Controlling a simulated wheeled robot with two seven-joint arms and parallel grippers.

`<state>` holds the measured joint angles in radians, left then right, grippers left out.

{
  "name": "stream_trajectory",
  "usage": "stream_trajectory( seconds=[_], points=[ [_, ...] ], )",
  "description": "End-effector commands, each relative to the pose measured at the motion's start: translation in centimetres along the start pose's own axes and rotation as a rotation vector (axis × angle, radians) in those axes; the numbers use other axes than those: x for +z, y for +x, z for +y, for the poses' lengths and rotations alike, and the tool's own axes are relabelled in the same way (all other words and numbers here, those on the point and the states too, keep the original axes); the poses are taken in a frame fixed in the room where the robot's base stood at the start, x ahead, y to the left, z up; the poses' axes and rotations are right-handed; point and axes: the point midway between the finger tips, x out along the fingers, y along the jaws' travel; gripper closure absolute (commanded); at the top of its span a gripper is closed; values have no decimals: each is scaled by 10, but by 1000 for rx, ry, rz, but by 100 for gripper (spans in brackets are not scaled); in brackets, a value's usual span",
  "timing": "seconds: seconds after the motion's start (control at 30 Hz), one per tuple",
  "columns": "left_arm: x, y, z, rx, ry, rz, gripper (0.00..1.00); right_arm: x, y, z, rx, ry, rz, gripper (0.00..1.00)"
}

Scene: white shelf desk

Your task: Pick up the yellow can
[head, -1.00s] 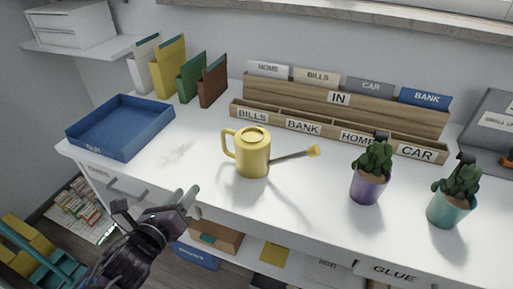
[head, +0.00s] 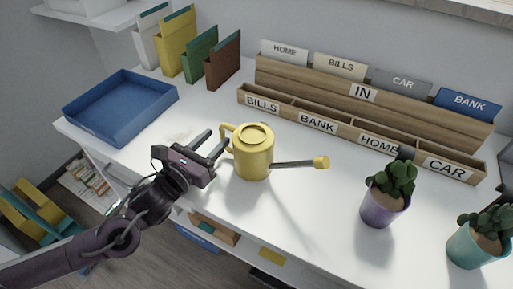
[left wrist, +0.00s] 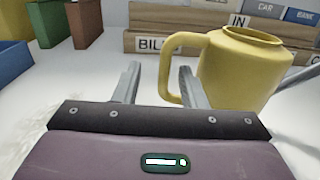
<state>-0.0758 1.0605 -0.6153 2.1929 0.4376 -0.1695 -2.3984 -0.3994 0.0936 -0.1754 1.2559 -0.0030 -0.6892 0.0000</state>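The yellow can (head: 254,155) is a watering can standing upright on the white desk. Its handle is on the left and its long spout points right. My left gripper (head: 215,146) is just left of the can, open, with its fingertips close to the handle. In the left wrist view, the can (left wrist: 240,75) stands at the right, and its handle is beside the right finger. I cannot tell whether a finger touches the handle. My right gripper is not in view.
A wooden organizer (head: 340,115) with labelled slots stands behind the can. A blue tray (head: 118,135) is at the left, with upright folders (head: 200,55) behind it. A purple potted cactus (head: 380,207) and a teal one (head: 472,248) stand at the right.

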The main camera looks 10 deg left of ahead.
Motion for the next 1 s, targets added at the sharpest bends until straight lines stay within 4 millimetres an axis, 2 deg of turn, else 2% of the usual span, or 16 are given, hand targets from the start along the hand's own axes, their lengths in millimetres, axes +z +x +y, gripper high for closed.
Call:
stream_trajectory(
  seconds=[0.37,0.67,0.93,1.0],
  points=[
    [-2,47,-5,2,-3,-3,62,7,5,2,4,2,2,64],
    [-4,51,-5,1,-2,1,62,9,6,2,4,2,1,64],
    [-4,51,-5,1,-2,1,98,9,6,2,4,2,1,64],
    [-4,51,-5,1,-2,1,100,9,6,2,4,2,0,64]
  ],
)
